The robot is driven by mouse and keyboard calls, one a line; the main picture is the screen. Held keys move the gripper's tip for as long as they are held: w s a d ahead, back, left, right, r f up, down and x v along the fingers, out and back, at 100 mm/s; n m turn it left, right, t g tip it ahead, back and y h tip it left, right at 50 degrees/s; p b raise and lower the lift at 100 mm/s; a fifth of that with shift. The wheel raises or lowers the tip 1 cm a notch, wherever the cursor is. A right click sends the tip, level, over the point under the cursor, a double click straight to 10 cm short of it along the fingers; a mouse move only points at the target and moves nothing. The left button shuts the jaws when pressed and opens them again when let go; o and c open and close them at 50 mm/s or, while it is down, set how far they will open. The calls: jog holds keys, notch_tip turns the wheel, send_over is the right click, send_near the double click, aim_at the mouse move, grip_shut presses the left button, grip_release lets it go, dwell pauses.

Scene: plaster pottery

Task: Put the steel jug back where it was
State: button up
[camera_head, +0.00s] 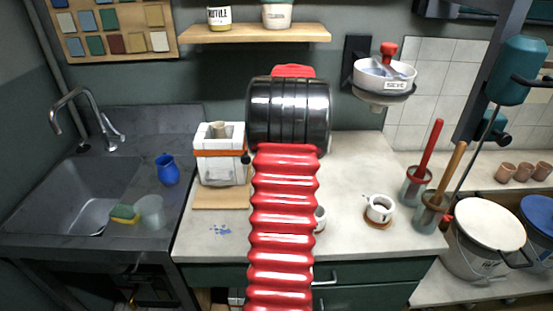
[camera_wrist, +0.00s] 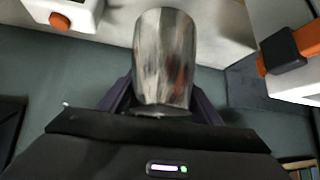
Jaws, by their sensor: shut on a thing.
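The steel jug (camera_wrist: 165,60) is in the wrist view, a shiny metal vessel with streaked reflections. My gripper (camera_wrist: 163,96) is shut on it, with a dark finger on each side. Beyond it lies the pale worktop edge. In the head view my red and black arm covers the middle of the worktop (camera_head: 345,165), and both the gripper and the jug are hidden behind it.
A white plaster mould (camera_head: 221,165) with an orange strap stands left of my arm; the strap (camera_wrist: 292,46) shows at right in the wrist view. A white cup (camera_head: 379,209) and tool pots (camera_head: 414,186) stand right. A white object with an orange knob (camera_wrist: 59,21) is upper left.

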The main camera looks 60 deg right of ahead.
jog(key=shift+f, duration=3.1)
jog(key=shift+f, duration=1.85)
jog(key=shift+f, duration=0.1)
jog(key=o, duration=1.4)
jog(key=v, duration=1.2)
